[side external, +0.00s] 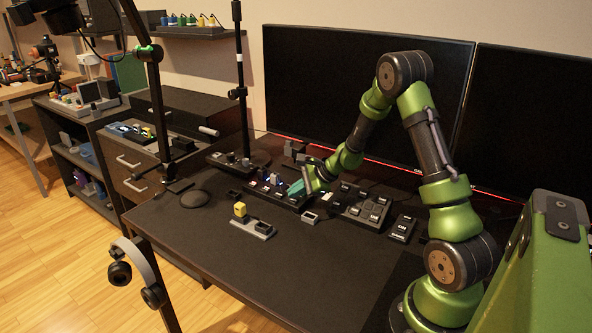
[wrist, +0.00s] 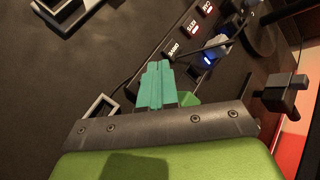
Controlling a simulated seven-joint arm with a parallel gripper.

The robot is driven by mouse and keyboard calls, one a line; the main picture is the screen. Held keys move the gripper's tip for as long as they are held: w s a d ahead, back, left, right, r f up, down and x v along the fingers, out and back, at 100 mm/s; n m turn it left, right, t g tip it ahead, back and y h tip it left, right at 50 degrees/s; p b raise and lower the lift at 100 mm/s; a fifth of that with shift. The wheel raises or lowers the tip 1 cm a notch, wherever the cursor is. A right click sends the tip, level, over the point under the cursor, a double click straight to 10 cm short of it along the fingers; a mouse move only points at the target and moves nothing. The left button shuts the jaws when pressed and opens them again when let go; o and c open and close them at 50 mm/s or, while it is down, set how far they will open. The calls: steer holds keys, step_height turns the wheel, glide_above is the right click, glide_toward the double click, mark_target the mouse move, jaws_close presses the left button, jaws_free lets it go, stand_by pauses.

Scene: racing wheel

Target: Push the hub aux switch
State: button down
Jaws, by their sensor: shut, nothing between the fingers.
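A low black panel (side external: 262,190) with small lit switches and plugs on it lies near the back of the desk; I take it to be the hub. In the wrist view its red-lit switches (wrist: 192,27) run toward the top. A blue-lit plug or switch (wrist: 208,60) sits just right of my fingertips. A white label (wrist: 174,49) is beside them, too blurred to read surely. I cannot tell which switch is aux. My gripper (side external: 295,187) is at the panel's right end, its teal fingers (wrist: 155,70) shut and empty. Whether they touch the panel is unclear.
A button box (side external: 360,204) stands right of my gripper, with a small switch block (side external: 402,228) beyond. A small open grey frame (side external: 310,217) and a block with a yellow top (side external: 240,211) lie in front. Monitors (side external: 350,85) stand behind. The front desk is clear.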

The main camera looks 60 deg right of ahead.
mark_target(297, 201)
steer(key=shift+r, duration=0.2)
step_height(297, 201, up, 6)
steer(key=shift+f, duration=0.1)
stand_by(0.6)
steer(key=s+a+r+n+g, duration=0.1)
steer(key=s+a+r+n, duration=0.6)
steer(key=s+a+n, duration=0.3)
steer(key=s+a+r+n, duration=0.7)
steer(key=s+a+n, duration=0.3)
steer(key=a, duration=0.4)
steer(key=shift+s+r+n+g, duration=0.3)
steer(key=shift+s+r+g, duration=0.1)
steer(key=shift+s, duration=0.1)
